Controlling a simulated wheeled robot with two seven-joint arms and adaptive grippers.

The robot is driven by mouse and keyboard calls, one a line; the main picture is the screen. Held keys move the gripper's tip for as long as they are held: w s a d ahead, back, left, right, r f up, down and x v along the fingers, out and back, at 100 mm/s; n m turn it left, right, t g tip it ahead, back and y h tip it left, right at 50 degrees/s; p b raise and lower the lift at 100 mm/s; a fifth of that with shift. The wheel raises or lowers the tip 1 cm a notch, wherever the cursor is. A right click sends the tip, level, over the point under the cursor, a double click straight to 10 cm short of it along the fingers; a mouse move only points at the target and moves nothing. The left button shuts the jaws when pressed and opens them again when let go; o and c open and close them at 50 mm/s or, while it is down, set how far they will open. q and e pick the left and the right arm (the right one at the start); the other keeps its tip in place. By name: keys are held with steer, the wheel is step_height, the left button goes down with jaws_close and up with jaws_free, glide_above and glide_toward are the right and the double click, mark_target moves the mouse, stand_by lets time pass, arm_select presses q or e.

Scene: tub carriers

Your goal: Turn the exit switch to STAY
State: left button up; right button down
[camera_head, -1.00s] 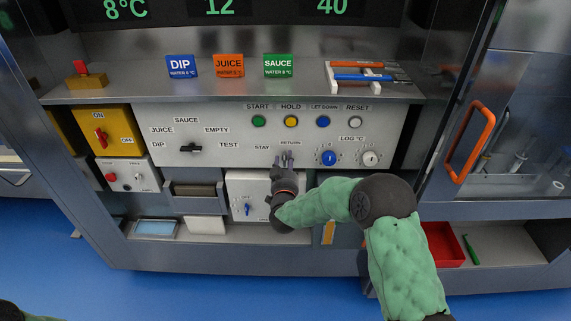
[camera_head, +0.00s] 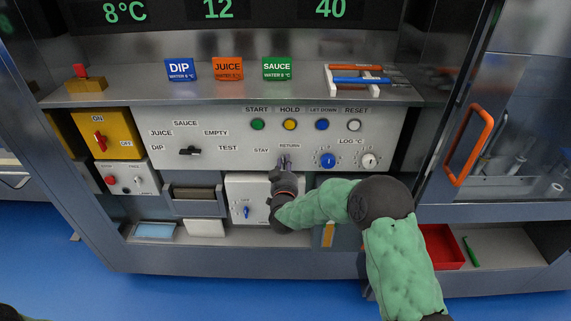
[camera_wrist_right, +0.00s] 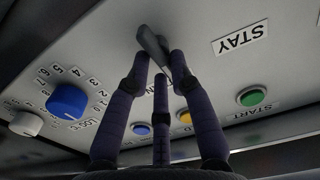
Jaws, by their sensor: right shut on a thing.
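The exit switch is a dark lever (camera_wrist_right: 153,44) on the pale panel, between the STAY label (camera_head: 261,150) and the RETURN label (camera_head: 289,146). The wrist view shows the STAY label (camera_wrist_right: 240,37) upside down, beside the lever. My right gripper (camera_head: 284,161) reaches up to the switch and mostly hides it in the head view. In the wrist view my right gripper (camera_wrist_right: 163,60) has its fingers closed around the lever. The lever's exact pointing is hard to read behind the fingers. My left gripper is out of view.
The selector knob (camera_head: 190,151) is left of the switch. The blue log dial (camera_head: 327,159) and white dial (camera_head: 369,159) are close on the right. Several push buttons, including the green START button (camera_head: 258,124), sit above. A white box (camera_head: 240,187) lies below.

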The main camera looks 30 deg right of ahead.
steer(key=n+p, duration=0.1)
steer(key=n, duration=0.2)
steer(key=a+n+p, duration=0.1)
steer(key=n+p, duration=0.1)
steer(key=n, duration=0.1)
steer(key=w+n+p, duration=0.1)
steer(key=n+p, duration=0.1)
steer(key=n, duration=0.2)
steer(key=shift+a+r, duration=0.15)
steer(key=shift+r, duration=0.05)
steer(key=shift+a+f+n+p, duration=0.15)
steer(key=shift+n+p, duration=0.2)
steer(key=shift+n, duration=0.45)
steer(key=shift+f, duration=0.1)
steer(key=c, duration=1.2)
jaws_free()
steer(key=shift+a, duration=0.15)
steer(key=shift+f, duration=0.1)
